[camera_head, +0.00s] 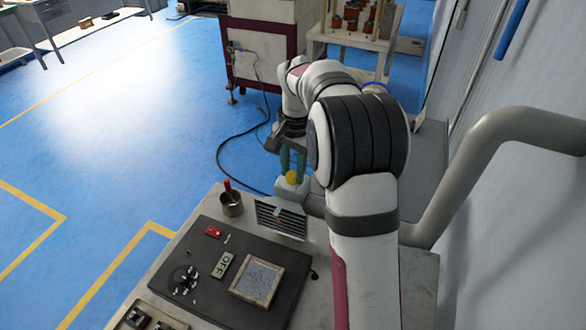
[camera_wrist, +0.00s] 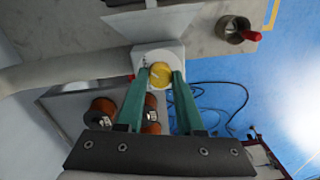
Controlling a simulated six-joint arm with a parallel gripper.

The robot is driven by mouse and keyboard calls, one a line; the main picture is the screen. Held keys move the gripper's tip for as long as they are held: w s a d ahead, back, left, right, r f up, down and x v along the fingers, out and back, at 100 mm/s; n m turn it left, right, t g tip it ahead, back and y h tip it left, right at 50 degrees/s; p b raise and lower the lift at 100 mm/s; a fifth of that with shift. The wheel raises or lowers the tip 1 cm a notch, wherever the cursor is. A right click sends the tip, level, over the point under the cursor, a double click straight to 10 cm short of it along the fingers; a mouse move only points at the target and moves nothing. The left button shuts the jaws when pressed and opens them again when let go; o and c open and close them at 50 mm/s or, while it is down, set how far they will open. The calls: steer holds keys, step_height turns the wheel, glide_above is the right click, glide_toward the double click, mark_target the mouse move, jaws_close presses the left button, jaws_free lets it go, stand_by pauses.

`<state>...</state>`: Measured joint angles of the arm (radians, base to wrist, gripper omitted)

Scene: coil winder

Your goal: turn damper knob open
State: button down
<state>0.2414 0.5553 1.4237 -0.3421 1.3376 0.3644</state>
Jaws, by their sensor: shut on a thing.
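A yellow damper knob (camera_head: 292,177) sits on a light grey housing beside the slatted vent (camera_head: 281,218) at the far end of the bench. My gripper (camera_head: 290,160) points down at the knob from above, with its green fingers on either side. In the wrist view the knob (camera_wrist: 160,74) lies between the two fingertips (camera_wrist: 161,78), and the gripper is shut on it. A light slanting mark shows on the knob's face. How far the knob is turned is hard to tell.
A thick grey duct (camera_head: 475,155) runs from the housing to the right wall. A metal cup (camera_head: 231,204) with a red-handled tool stands left of the vent. A dark panel (camera_head: 205,300) with a green OFF sign (camera_head: 222,265) and a framed tile (camera_head: 257,280) lies nearer.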

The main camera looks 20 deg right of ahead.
steer(key=c, duration=0.5)
jaws_free()
steer(key=shift+c, duration=0.2)
step_height(320, 180, up, 16)
steer(key=shift+s+d, duration=0.2)
steer(key=shift+s, duration=0.1)
steer(key=shift+f, duration=0.1)
steer(key=s+a+f+n, duration=0.2)
steer(key=s+a+f, duration=0.2)
steer(key=s, duration=0.6)
steer(key=s+a+f+n+y, duration=0.1)
steer(key=s+a+f, duration=0.3)
steer(key=s, duration=0.7)
steer(key=s+a+f+n, duration=0.2)
steer(key=s+a+f, duration=0.3)
steer(key=s, duration=0.5)
steer(key=shift+s+a+n+g+y, duration=0.2)
steer(key=shift+a+n+g+y, duration=0.15)
steer(key=shift+a, duration=0.25)
